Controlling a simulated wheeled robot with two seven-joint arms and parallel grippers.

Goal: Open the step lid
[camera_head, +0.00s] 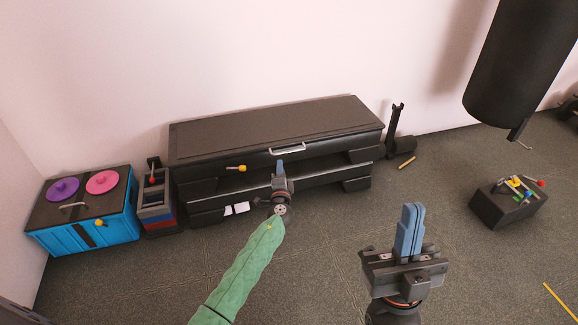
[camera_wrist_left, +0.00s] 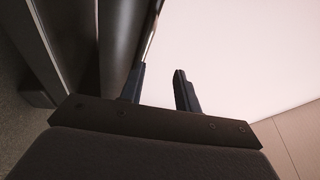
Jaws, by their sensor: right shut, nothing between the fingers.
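The black step (camera_head: 215,185) stands along the back wall, with its long flat lid (camera_head: 270,122) lying shut on top. A silver bar handle (camera_head: 287,149) is on the lid's front edge. My left gripper (camera_head: 280,166), on the green-sleeved arm, is just in front of and below the handle. In the left wrist view, the left gripper (camera_wrist_left: 160,82) shows its two fingers apart with nothing between them. Whether a finger touches the handle I cannot tell. My right gripper (camera_head: 411,232) is shut and empty, pointing up, well in front of the step at the right.
A blue box (camera_head: 85,238) with purple and pink discs and a small grey-and-red unit (camera_head: 157,210) stand left of the step. A black box (camera_head: 507,207) with coloured parts is at the right. A black punching bag (camera_head: 520,65) hangs above. Floor between is clear.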

